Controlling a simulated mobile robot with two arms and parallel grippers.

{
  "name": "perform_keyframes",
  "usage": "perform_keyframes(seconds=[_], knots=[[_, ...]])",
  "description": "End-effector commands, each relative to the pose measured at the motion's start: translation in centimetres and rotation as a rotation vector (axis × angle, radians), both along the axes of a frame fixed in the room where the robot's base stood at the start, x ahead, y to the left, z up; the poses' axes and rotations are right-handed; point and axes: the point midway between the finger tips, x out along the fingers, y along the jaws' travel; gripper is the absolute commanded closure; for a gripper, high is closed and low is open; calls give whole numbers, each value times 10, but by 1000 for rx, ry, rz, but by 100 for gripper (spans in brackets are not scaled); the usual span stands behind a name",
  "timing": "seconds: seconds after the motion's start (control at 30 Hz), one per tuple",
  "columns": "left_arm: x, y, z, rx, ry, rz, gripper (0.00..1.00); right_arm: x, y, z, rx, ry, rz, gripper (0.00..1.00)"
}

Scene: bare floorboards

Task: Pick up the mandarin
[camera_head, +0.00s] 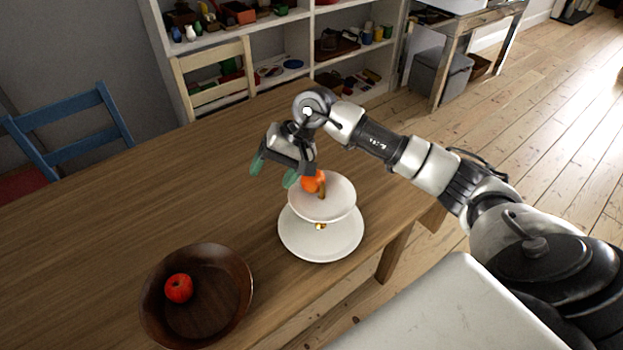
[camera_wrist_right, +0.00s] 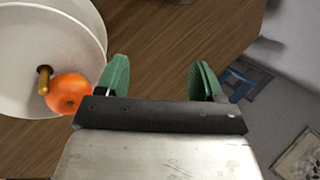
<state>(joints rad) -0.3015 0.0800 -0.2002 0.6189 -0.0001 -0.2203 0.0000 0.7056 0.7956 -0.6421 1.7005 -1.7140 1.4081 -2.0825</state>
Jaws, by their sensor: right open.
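The orange mandarin (camera_head: 313,182) lies on the upper plate of a white two-tier stand (camera_head: 322,232), beside its central post. In the right wrist view the mandarin (camera_wrist_right: 70,93) is at the left, next to the golden post and outside my fingers. My right gripper (camera_head: 272,176) is open and empty, with green fingertips, just left of the stand's upper plate in the head view. In the wrist view the gap between the fingertips (camera_wrist_right: 160,80) shows only bare table. The gripper's body is close to the mandarin; I cannot tell if they touch. My left gripper is not in view.
A dark wooden bowl (camera_head: 240,282) with a red apple (camera_head: 179,288) stands at the table's front left. The wooden table (camera_head: 120,215) is clear between the bowl and my right gripper. A blue chair (camera_head: 75,140), a cream chair (camera_head: 215,75) and shelves stand behind it.

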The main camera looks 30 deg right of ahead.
Motion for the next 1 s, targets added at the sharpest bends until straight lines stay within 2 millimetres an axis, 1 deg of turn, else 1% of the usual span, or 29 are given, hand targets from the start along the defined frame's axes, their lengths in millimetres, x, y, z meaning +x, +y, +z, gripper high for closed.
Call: perform_keyframes(seconds=[0.03, 0.1, 0.2, 0.3, 0.37, 0.63, 0.8, 0.87, 1.0], knots=[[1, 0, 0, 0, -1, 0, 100, 4, -28, 4, -131, -12, 45, 32], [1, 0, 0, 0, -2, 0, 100, 5, -61, 8, -280, -4, 103, 32], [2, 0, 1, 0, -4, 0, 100, 4, -94, 16, -423, 23, 156, 32], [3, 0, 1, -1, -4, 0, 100, 2, -111, 20, -492, 45, 182, 32], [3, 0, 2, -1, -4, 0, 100, 1, -114, 17, -508, 52, 189, 32], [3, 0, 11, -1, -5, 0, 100, 2, -111, -23, -508, 56, 191, 32], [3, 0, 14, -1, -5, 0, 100, 3, -110, -36, -507, 53, 191, 32], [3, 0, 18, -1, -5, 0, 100, 3, -109, -40, -505, 54, 190, 32], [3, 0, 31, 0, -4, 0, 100, 6, -105, -60, -503, 56, 191, 32]])
